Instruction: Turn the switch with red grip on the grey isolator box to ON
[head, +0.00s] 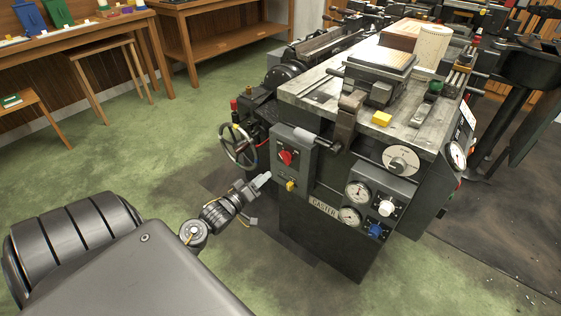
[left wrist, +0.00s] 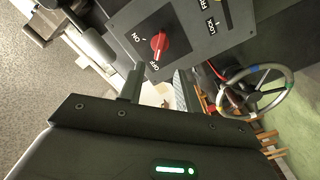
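The grey isolator box (head: 301,148) is on the near left corner of the machine. Its switch with red grip (head: 286,157) also shows in the left wrist view (left wrist: 160,43), between the ON and OFF labels. The grip's long axis seems to run toward OFF. My left gripper (head: 264,181) is just left of and below the box in the head view. In the left wrist view its two fingers (left wrist: 158,88) are apart with nothing between them, below the red grip and not touching it. My right gripper is not in view.
A yellow knob (head: 290,186) sits below the red switch, beside LOCK and FREE labels in the wrist view. A handwheel (head: 238,147) stands left of the box. Dials and a blue knob (head: 375,230) are to the right.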

